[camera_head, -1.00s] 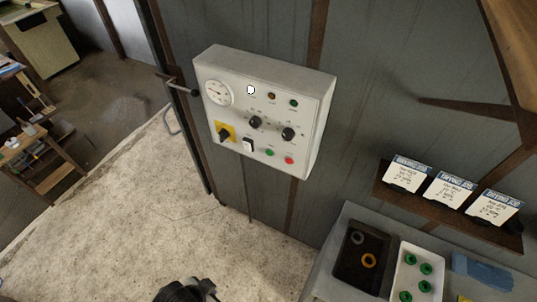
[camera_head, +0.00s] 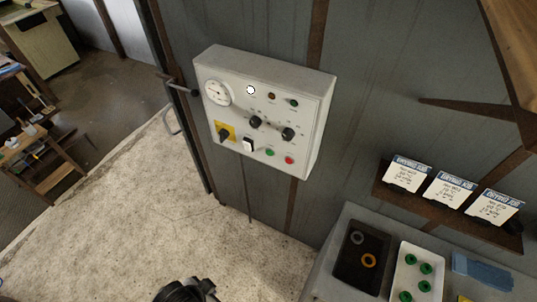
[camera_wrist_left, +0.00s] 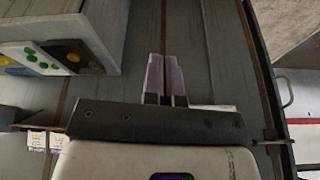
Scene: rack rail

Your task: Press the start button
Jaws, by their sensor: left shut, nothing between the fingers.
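A pale grey control box (camera_head: 262,75) is fixed to the grey wall. Its front has a green push button (camera_head: 269,152) and a red push button (camera_head: 289,160) low on the right; their labels are too small to read. My left gripper (camera_head: 206,288) shows only partly at the bottom edge, below the box and well apart from it. In the left wrist view its two fingers (camera_wrist_left: 165,78) are together, empty and touching nothing. My right gripper is out of view.
The box also carries a gauge (camera_head: 218,92), two black knobs (camera_head: 255,122), a yellow-backed switch (camera_head: 225,133), a white switch (camera_head: 248,146) and small lamps. A shelf with cards (camera_head: 450,190) and a bench with trays (camera_head: 416,272) stand at right. The floor below is clear.

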